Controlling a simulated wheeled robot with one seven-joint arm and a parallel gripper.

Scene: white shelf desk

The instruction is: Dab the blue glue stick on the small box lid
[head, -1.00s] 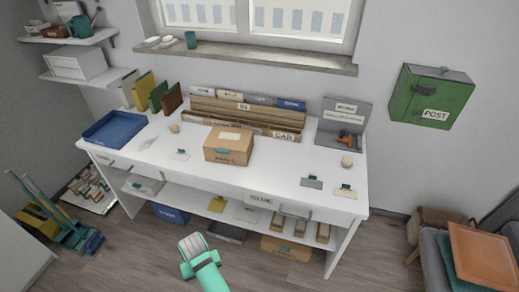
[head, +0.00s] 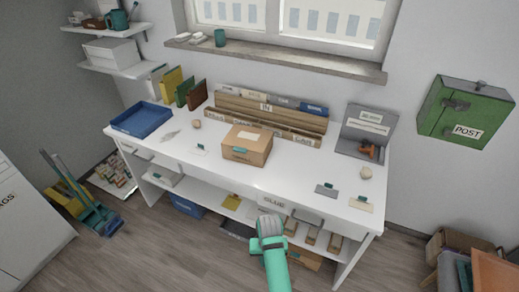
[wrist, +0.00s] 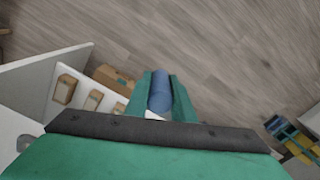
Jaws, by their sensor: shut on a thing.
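A blue glue stick (wrist: 159,92) is held between the two teal fingers of my gripper (head: 268,228) in the wrist view. In the head view my gripper is in front of the desk's front edge, below the desktop, and I cannot make out the stick there. A small brown cardboard box (head: 246,151) stands near the middle of the white desk. Its lid (head: 249,137) faces up, with a pale label on it and a teal patch on the front edge. My gripper is apart from the box, in front and to its right.
The white desk (head: 300,178) has a blue tray (head: 142,120) at left, a wooden file rack (head: 270,107) behind the box and a grey stand (head: 364,130) at right. Small cards lie along its front. A lower shelf holds several boxes. Floor (head: 170,240) in front is clear.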

